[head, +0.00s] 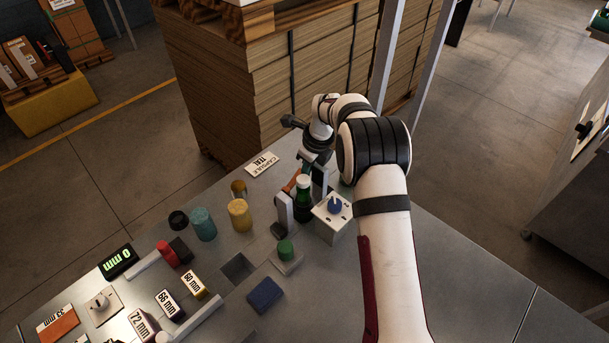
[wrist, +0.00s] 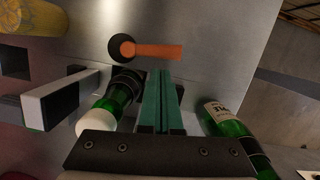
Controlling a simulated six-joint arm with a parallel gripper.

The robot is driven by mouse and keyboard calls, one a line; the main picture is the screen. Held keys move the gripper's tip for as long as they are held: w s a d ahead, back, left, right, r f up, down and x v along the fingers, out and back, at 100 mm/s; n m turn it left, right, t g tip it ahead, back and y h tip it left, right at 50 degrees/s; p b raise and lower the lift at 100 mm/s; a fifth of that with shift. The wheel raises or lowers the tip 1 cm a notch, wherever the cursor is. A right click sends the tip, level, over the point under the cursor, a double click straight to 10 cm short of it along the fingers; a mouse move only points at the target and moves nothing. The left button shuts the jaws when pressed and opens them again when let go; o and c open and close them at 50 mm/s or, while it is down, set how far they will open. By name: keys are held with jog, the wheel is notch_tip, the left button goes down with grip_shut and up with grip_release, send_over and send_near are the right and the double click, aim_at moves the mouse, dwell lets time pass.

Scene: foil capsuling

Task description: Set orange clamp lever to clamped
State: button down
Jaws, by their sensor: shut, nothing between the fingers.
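The orange clamp lever (wrist: 152,51) lies across the top of the wrist view, with a round black end (wrist: 122,47) at its left. In the head view part of the orange lever (head: 291,183) shows beside the green bottle. My gripper (wrist: 162,74) is shut and empty. Its green fingertips appear just below the orange bar in the wrist view; I cannot tell whether they touch it. A green bottle with a white top (wrist: 108,108) is left of the fingers, and it also stands upright in the head view (head: 303,205).
A second green bottle (wrist: 226,122) is right of the fingers in the wrist view. A white box with a blue knob (head: 334,208) stands close to the clamp. A green button (head: 285,250) and yellow and teal cylinders (head: 203,224) are on the metal table.

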aim_at(296, 174)
jog(key=shift+x, duration=1.15)
jog(key=shift+w+a+n, duration=0.2)
jog(key=shift+w+n, duration=0.2)
jog(key=shift+n, duration=0.4)
jog(key=shift+w+a+n+g, duration=0.1)
jog(key=shift+w+n+g, duration=0.15)
jog(key=shift+n, duration=0.25)
jog(key=n, duration=0.1)
jog(key=w+a+n, duration=0.1)
jog(key=n, duration=0.1)
jog(key=shift+a+g+y, duration=0.1)
jog(key=shift+g+y, duration=0.2)
jog(key=shift+g, duration=0.05)
jog(key=shift+w+a, duration=0.25)
jog(key=shift+a, duration=0.25)
jog(key=shift+w+a, duration=0.25)
jog(key=shift+a, duration=1.6)
